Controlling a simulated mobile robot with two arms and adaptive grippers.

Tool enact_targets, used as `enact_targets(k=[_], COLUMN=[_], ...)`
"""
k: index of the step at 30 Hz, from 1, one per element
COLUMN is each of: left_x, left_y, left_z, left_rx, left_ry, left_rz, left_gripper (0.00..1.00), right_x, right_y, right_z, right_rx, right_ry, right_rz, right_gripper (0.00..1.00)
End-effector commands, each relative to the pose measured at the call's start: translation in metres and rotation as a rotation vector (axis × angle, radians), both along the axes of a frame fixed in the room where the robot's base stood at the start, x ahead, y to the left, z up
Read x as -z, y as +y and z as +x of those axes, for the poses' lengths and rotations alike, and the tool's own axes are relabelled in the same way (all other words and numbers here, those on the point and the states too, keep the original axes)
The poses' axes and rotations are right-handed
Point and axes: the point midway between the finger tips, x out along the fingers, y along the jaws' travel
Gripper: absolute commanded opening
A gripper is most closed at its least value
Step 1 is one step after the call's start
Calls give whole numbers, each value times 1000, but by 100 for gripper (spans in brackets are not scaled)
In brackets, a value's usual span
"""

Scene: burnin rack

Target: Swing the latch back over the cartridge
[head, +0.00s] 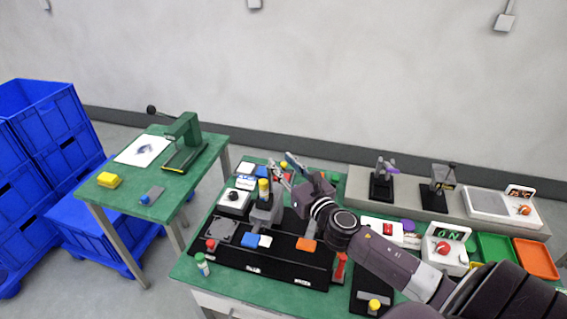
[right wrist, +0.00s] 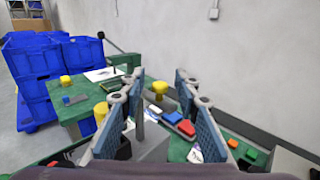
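The black rack (head: 285,262) stands on the green table. A grey upright fixture (head: 266,212) with a yellow-topped handle (head: 264,186) rises from it and looks like the latch; its exact swing position is unclear. A blue block (head: 250,240) with a white one beside it and an orange block (head: 306,244) sit on the rack; which is the cartridge I cannot tell. My right gripper (head: 282,160) is open and empty, just right of and above the yellow handle. In the right wrist view a yellow cylinder (right wrist: 100,113) shows beside the left finger, outside the gap. My left gripper is out of view.
A white box with a black knob (head: 234,200) stands left of the fixture. A red upright piece (head: 340,267) stands at the rack's right end. A grey shelf (head: 352,188) with instruments runs along the back. A side table (head: 128,190) and blue crates (head: 40,110) are at left.

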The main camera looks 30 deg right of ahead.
Motion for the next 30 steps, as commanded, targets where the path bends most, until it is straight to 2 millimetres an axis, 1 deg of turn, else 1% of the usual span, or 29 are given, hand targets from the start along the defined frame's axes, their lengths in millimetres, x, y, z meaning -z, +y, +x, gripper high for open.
enact_targets(k=[1, 5, 8, 12, 13, 14, 23, 30], left_x=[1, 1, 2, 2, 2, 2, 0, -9], left_y=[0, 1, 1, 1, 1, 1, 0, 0], left_z=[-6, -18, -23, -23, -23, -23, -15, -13], left_rx=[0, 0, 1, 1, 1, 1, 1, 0], left_ry=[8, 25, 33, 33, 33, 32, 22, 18], left_rz=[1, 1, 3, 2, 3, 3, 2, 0], left_gripper=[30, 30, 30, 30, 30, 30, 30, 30], right_x=[0, 0, 0, 0, 0, 0, -1, -3], right_y=[0, 0, 0, 0, 0, 0, 1, 6], right_z=[0, 0, 0, 0, 0, 0, -1, -3], right_rx=[0, 0, 0, 0, 0, 0, 15, 112], right_ry=[0, 0, 0, 0, 0, 0, 0, -1], right_rz=[0, 0, 0, 0, 0, 0, 1, 6], right_gripper=[30, 30, 20, 4, 1, 0, 0, 0])
